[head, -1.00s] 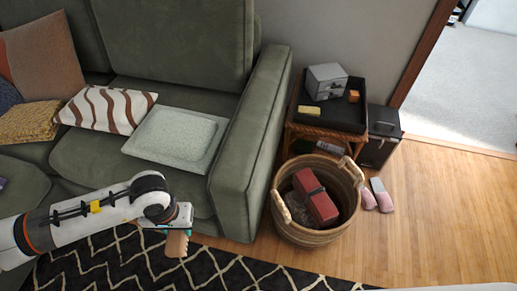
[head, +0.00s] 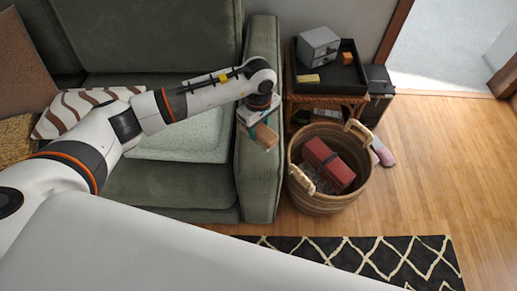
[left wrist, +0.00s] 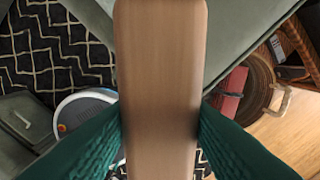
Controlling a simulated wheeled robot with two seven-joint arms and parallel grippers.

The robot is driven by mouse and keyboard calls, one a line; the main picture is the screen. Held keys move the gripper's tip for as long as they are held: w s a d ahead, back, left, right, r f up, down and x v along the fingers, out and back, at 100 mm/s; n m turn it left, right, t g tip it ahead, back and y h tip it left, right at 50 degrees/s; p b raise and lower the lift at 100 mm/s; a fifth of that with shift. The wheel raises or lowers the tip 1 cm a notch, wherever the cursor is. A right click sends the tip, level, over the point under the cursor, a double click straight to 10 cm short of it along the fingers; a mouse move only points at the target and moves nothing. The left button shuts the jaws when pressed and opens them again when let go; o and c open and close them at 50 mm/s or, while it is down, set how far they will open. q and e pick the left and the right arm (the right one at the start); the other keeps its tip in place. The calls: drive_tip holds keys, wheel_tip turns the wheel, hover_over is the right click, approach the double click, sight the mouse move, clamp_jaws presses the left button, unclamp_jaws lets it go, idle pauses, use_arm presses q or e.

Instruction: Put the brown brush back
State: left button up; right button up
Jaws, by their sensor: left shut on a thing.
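The brown brush (head: 266,136) is held by my left gripper (head: 257,126) above the right armrest of the sofa, just left of the wicker basket. In the left wrist view the brush (left wrist: 160,70) is a smooth brown block filling the middle of the picture. The teal fingers (left wrist: 160,125) press on it from both sides. No bristles can be made out. My right gripper is not in view.
The wicker basket (head: 299,178) holds a red bundle (head: 328,165). Behind it, a black tray (head: 342,84) on a wicker side table carries a grey drawer box (head: 319,47), an orange cube (head: 347,58) and a yellow block (head: 308,78). Pink slippers (head: 383,153) lie right of the basket.

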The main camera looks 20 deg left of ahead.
use_arm(q)
wheel_tip(320, 180, down, 4)
drive_tip(key=shift+a+f+b, duration=0.1)
drive_tip(key=shift+f+b, duration=0.05)
drive_tip(key=shift+b, duration=0.7)
wheel_tip(320, 180, down, 4)
drive_tip(key=shift+s+r+b, duration=0.1)
drive_tip(key=shift+b, duration=1.15)
drive_tip(key=shift+f, duration=0.35)
drive_tip(key=shift+r, duration=0.1)
drive_tip(key=o, duration=0.9)
drive_tip(key=shift+o, duration=0.2)
